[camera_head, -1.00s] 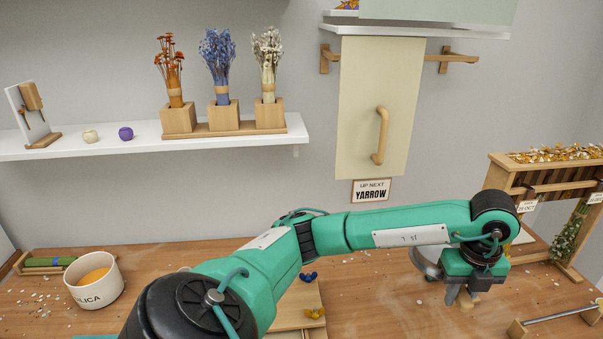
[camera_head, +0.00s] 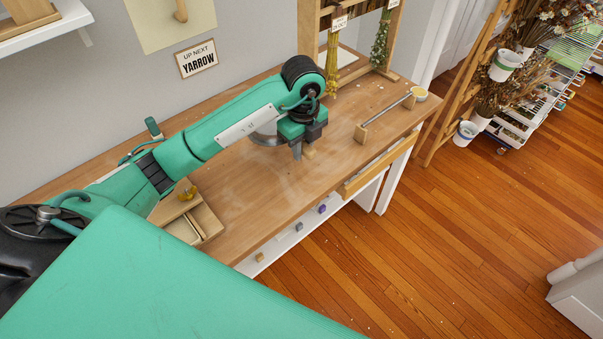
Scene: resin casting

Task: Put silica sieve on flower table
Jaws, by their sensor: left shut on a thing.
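My left gripper (camera_head: 299,151) reaches over the wooden table (camera_head: 245,205) from the left, with its fingers pointing down. It is shut on what looks like the silica sieve (camera_head: 266,136), a grey round metal rim with a pale wooden end showing by the fingertips. The forearm and gripper hide much of the sieve. It is low over the table top; I cannot tell whether it touches the wood. My right gripper is not in view.
A rod on wooden posts (camera_head: 388,117) stands at the table's right end. A drying rack (camera_head: 350,45) with hanging bunches stands at the back. Bare table surrounds the gripper; open floor (camera_head: 470,235) lies to the right.

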